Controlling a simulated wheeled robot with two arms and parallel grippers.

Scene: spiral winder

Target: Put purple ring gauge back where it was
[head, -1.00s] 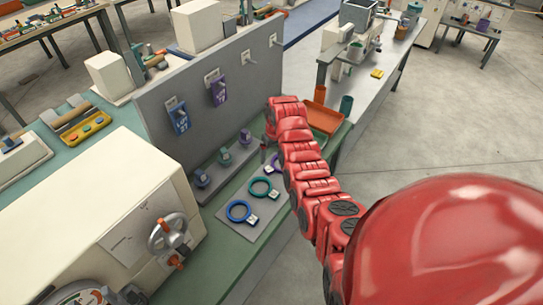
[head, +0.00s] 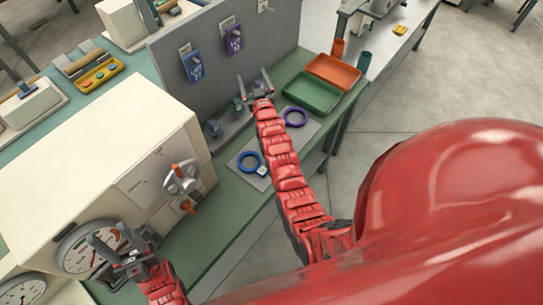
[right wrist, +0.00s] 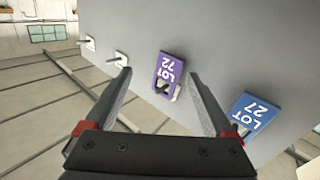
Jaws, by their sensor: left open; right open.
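The purple ring gauge (head: 295,116) lies flat on the grey mat (head: 309,133) on the green bench, right of my right arm. The blue ring gauge (head: 249,162) lies at the mat's near end; the teal ring is hidden behind my right arm. My right gripper (head: 252,80) is open and empty in front of the grey upright panel, beyond the purple ring. My left gripper (head: 106,238) is open and empty before the cream machine's dial.
A blue LOT 27 tag (head: 194,66) hangs beside the purple tag (head: 232,40) on the panel (head: 165,75). Small gauge holders (head: 213,128) line the panel's foot.

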